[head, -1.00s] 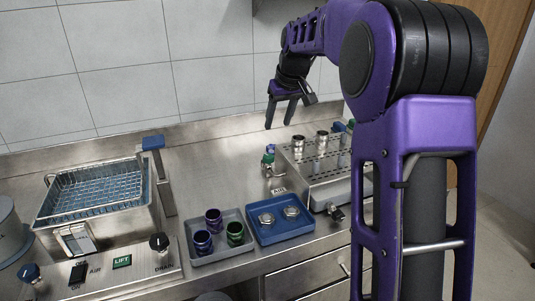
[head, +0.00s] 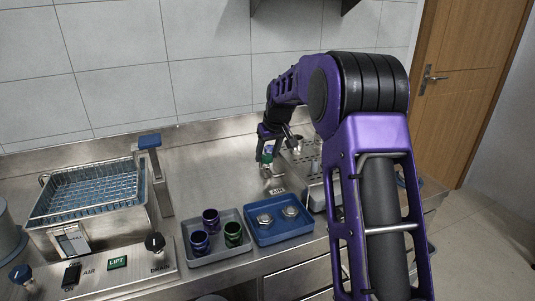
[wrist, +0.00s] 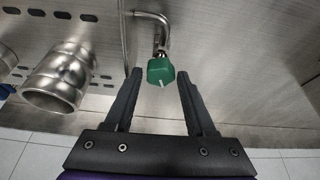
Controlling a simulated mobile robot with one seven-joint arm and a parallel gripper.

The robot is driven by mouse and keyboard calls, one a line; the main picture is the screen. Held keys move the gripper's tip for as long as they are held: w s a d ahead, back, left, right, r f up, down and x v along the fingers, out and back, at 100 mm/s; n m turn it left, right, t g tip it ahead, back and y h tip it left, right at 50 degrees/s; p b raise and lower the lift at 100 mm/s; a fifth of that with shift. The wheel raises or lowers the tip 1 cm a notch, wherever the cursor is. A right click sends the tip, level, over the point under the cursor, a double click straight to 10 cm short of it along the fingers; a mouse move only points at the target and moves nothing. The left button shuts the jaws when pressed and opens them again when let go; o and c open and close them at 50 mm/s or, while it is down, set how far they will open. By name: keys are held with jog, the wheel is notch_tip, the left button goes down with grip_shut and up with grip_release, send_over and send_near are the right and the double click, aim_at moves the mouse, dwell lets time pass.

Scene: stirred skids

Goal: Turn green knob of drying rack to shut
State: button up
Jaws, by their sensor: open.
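The green knob (wrist: 161,71) sits at the end of a bent metal pipe, between and just beyond the fingertips of my gripper (wrist: 158,80) in the wrist view. A white mark shows on its face. My gripper is open, one finger on each side of the knob, with visible gaps. In the head view my gripper (head: 267,158) is low at the left end of the metal drying rack (head: 313,190), which my arm partly hides. The knob is hard to make out there.
A blue tray (head: 264,239) with two metal pieces and a grey tray (head: 214,262) with purple, blue and green cups lie in front. A wire basket bath (head: 90,230) stands at left. In the wrist view a metal cup (wrist: 57,82) is left of the knob.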

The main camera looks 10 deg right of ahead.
grip_shut()
jog(key=shift+r+m, duration=0.1)
jog(key=shift+m, duration=0.2)
jog(key=m, duration=0.1)
jog(key=m+h+p, duration=0.1)
jog(key=m, duration=0.1)
jog(key=m+h+p, duration=0.1)
jog(key=shift+a, duration=0.25)
jog(key=m+h+p, duration=0.1)
jog(key=m, duration=0.2)
jog(key=m+g+h+p, duration=0.1)
jog(key=m+p, duration=0.1)
jog(key=m, duration=0.1)
jog(key=shift+w+a+m, duration=0.1)
jog(key=shift+m, duration=0.3)
jog(key=m+g+p, duration=0.1)
jog(key=m, duration=0.2)
jog(key=m+g+h+p, duration=0.1)
jog(key=m+p, duration=0.1)
jog(key=m, duration=0.1)
jog(key=shift+w+h, duration=0.15)
jog(key=shift+h, duration=0.15)
jog(key=m+g, duration=0.1)
jog(key=m, duration=0.1)
jog(key=m+g+p, duration=0.1)
jog(key=m, duration=0.2)
jog(key=shift+w+a, duration=0.1)
jog(key=shift+w, duration=0.05)
jog(key=shift+m, duration=0.3)
